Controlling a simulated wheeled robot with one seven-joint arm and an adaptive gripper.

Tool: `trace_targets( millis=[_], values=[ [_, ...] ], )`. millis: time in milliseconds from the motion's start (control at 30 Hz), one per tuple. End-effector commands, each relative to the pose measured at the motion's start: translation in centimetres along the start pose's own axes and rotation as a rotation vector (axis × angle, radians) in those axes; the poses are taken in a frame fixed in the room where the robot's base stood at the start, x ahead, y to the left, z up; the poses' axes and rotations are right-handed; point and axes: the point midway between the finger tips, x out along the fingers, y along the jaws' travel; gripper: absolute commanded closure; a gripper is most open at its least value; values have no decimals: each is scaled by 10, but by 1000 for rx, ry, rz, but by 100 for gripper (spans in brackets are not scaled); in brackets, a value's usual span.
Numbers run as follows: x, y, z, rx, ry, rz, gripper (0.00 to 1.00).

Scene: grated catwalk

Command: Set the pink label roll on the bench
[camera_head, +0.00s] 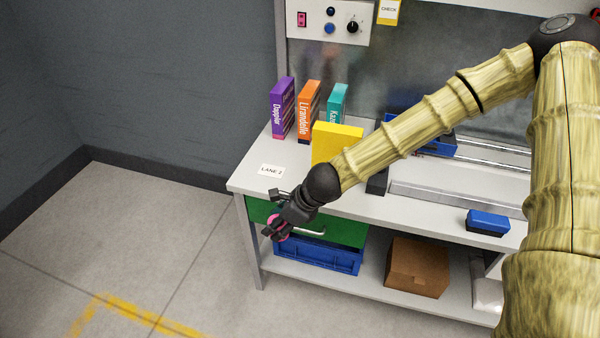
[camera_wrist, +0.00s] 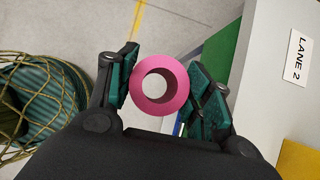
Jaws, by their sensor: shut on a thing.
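The pink label roll (camera_wrist: 160,84) is a short ring with an open core. In the wrist view it sits between the two fingers of my gripper (camera_wrist: 160,88), which is shut on it. In the head view my gripper (camera_head: 278,226) is in front of the bench's front edge, and only a bit of the pink roll (camera_head: 283,221) shows behind the dark fingers. The bench (camera_head: 246,183) has a pale top, and its left front corner is close to my gripper. The roll is held off the bench, over its front side.
Upright purple (camera_head: 282,108), orange (camera_head: 308,111) and teal (camera_head: 337,104) boxes and a yellow box (camera_head: 335,138) stand on the bench. A LANE 2 label (camera_head: 271,171) lies near the clear left corner. A blue box (camera_head: 488,222) sits right. A net basket (camera_wrist: 40,95) shows in the wrist view.

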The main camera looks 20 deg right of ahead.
Motion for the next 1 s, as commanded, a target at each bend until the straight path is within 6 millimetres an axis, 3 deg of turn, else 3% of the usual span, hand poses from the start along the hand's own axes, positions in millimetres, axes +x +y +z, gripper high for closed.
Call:
trace_targets(
  millis=[1000],
  values=[
    [-20, -27, -18, 552, 2, -363, 75]
  ],
)
